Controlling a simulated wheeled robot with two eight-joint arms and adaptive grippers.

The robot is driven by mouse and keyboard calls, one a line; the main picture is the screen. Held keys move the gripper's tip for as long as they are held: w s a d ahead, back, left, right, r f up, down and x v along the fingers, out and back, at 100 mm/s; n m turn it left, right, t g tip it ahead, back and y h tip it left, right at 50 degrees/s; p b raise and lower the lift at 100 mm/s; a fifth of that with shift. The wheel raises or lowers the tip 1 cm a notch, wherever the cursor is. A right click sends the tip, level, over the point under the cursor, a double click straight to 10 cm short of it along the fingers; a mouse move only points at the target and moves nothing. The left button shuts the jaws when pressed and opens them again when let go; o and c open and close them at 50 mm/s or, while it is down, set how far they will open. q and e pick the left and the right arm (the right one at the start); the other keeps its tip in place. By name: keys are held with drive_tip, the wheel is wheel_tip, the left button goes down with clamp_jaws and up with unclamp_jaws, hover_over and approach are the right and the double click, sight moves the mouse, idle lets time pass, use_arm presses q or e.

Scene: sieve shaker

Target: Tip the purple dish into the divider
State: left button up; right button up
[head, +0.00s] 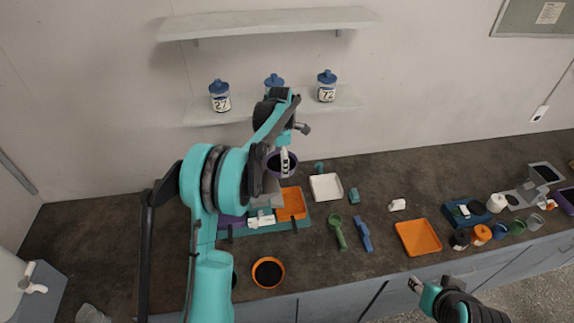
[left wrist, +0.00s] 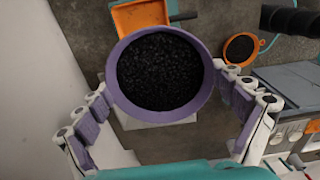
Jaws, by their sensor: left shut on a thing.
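My left gripper (head: 285,161) is shut on the purple dish (head: 273,164), held in the air above the counter. In the left wrist view the dish (left wrist: 113,88) sits between the fingertips (left wrist: 160,88), its open top facing the camera. It is filled with black granules (left wrist: 160,72). The divider (head: 271,187) seems to be the grey body below the dish, with an orange pan (head: 292,204) and a purple pan (head: 230,222) beside it; my left arm hides much of it. My right gripper (head: 416,285) is at the lower right, apart from everything; its jaws are unclear.
An orange-rimmed bowl of black material (head: 268,273) stands near the front edge. A white tray (head: 326,187), a green scoop (head: 337,232), a blue tool (head: 363,234) and an orange tray (head: 418,237) lie right of the divider. Labelled jars (head: 220,97) stand on the wall shelf behind.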

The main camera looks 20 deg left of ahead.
use_arm(q)
drive_tip(key=w+a+n+p, duration=0.1)
drive_tip(key=w+a+p, duration=0.1)
drive_tip(key=w+a, duration=0.35)
drive_tip(key=s+a+f+t+h+b, duration=0.1)
drive_tip(key=s+t+h+b, duration=0.3)
drive_tip(key=t+b, duration=0.5)
drive_tip(key=s+a+f+t+h+b, duration=0.1)
drive_tip(key=s+a+t+h+b, duration=0.2)
drive_tip(key=b, duration=1.5)
drive_tip(key=shift+s+a+t+h, duration=0.3)
drive_tip(key=shift+s+t+h, duration=0.3)
drive_tip(key=shift+t+h, duration=2.05)
drive_tip(key=shift+t+y, duration=0.85)
drive_tip(key=g+p, duration=0.1)
drive_tip(key=p, duration=0.1)
drive_tip(key=w+g+y+p, duration=0.1)
drive_tip(key=p, duration=0.1)
drive_tip(key=d+r+g+y+p, duration=0.1)
drive_tip(key=p, duration=0.1)
drive_tip(key=shift+w+r+p, duration=0.1)
drive_tip(key=shift+w+p, duration=0.2)
drive_tip(key=shift+p, duration=0.05)
